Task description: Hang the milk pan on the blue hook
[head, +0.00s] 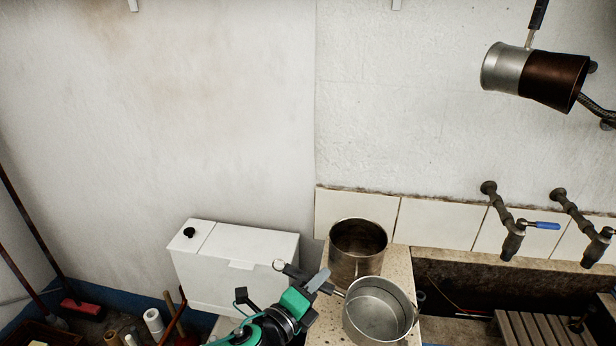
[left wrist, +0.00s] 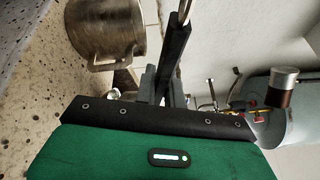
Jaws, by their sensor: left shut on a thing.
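The milk pan (head: 378,312), a round steel pan with a dark handle, is at the lower middle of the head view, its open top facing up. My left gripper (head: 318,282) is shut on its handle, left of the bowl. In the left wrist view the dark handle (left wrist: 176,52) runs up from between the fingers; the bowl is out of that view. The pan overlaps the stone ledge in the picture; I cannot tell whether it touches. No blue hook shows. My right gripper is not in view.
A steel pot (head: 357,245) stands on the speckled ledge (head: 400,265) just behind the pan. A silver-and-brown vessel (head: 550,78) hangs at upper right. Taps (head: 510,235) project above the trough, one blue-handled. A white box (head: 235,265) stands left. The wall above is largely clear.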

